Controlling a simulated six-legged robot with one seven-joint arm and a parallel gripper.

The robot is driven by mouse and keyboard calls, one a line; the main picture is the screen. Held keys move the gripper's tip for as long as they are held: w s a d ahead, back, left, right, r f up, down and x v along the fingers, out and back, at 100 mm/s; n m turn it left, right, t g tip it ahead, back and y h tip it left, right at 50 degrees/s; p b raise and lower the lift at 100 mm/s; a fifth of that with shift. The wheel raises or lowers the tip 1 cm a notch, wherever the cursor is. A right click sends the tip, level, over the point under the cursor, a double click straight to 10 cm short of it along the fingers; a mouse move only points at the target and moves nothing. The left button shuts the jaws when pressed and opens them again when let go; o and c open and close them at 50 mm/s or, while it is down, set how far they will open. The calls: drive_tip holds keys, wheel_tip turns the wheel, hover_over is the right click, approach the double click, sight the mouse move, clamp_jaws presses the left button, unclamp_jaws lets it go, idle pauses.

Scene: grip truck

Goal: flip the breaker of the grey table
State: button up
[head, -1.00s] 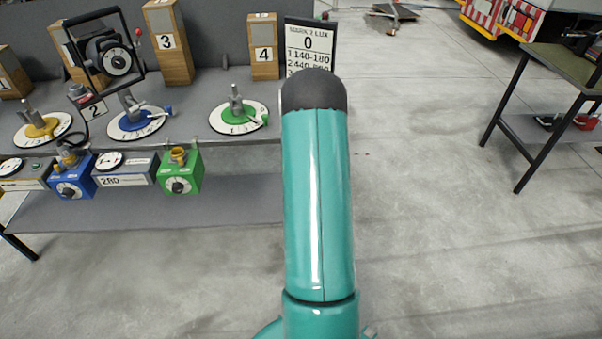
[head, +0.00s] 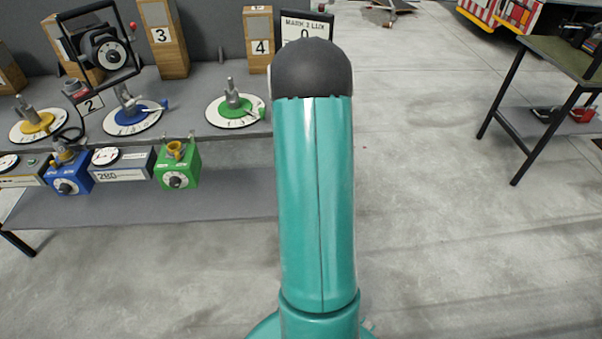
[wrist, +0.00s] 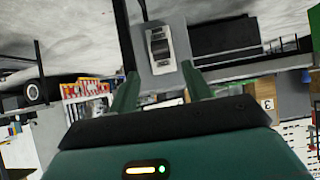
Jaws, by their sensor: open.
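The grey table (head: 187,112) stands at the left in the head view, with dials and numbered blocks on it. I cannot make out a breaker on it in the head view. In the wrist view, a grey box with a dark-and-white switch-like panel (wrist: 159,45) shows just beyond the fingers; it may be the breaker, but I cannot be sure. My gripper (wrist: 160,68) is open, with its two green fingers apart and nothing between them. The panel appears beyond the gap between the fingertips. In the head view my teal arm hides the gripper.
A green dial (head: 235,110) and a blue dial (head: 128,118) stand on the table, with a green box (head: 178,168) below. Block 4 (head: 258,30) and a partly hidden sign (head: 307,25) are behind. Another table (head: 540,90) stands right. Open floor lies between.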

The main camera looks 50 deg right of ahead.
drive_tip(key=shift+v, duration=2.6)
